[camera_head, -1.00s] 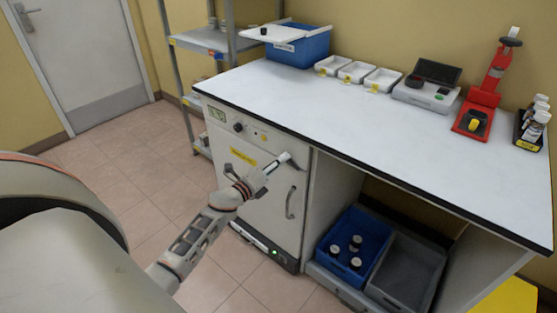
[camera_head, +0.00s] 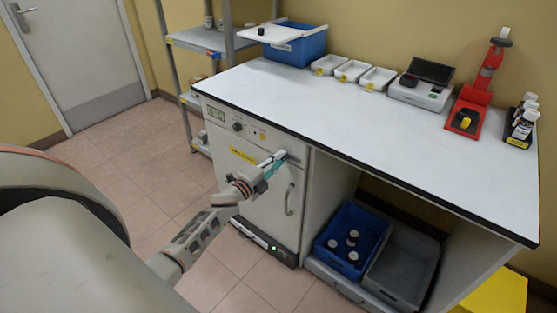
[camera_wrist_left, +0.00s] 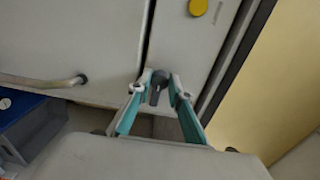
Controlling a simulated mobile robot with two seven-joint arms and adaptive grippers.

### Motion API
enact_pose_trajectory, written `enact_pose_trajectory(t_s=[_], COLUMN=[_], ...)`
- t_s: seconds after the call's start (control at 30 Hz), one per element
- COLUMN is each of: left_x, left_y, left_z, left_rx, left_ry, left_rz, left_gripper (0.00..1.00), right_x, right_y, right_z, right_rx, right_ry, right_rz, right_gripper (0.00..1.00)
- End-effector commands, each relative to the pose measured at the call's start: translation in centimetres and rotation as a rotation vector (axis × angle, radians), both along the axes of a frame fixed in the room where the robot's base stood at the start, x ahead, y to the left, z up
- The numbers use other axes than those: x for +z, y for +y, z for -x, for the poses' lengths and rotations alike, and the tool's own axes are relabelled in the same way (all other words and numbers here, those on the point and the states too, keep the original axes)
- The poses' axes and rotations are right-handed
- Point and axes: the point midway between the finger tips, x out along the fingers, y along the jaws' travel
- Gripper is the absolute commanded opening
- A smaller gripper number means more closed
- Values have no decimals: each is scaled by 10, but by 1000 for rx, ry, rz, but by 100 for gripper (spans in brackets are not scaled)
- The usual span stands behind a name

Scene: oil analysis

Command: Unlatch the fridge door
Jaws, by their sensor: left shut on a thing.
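The fridge is a white cabinet under the worktop, and its door (camera_head: 262,205) looks closed. A grey door handle (camera_head: 289,200) is on the door's right side and also shows in the left wrist view (camera_wrist_left: 45,82). My left gripper (camera_head: 278,161) is at the door's upper right corner, shut on the small dark latch. In the left wrist view the latch (camera_wrist_left: 158,86) sits between the turquoise fingers of my left gripper (camera_wrist_left: 160,84). The gripper partly hides the latch in the head view. My right gripper is not in view.
A control panel with a dark knob (camera_head: 238,126) is above the door. The worktop (camera_head: 340,120) overhangs it. A blue crate (camera_head: 325,232) with several dark-capped bottles is right of the fridge. The floor (camera_head: 150,190) in front is clear.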

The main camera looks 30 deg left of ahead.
Motion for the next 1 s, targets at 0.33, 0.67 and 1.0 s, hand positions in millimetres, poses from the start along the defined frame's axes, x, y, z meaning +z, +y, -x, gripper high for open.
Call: enact_pose_trajectory(t_s=[0.33,0.67,1.0], left_x=[0,0,-1], left_y=[0,0,1], left_z=[0,0,15], left_rx=[0,0,0], left_ry=[1,1,2], left_rz=[8,7,5], left_gripper=[0,36,36], right_x=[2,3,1], right_y=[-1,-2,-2], right_z=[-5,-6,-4], right_rx=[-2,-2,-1], right_ry=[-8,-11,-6], right_rz=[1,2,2], right_gripper=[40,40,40])
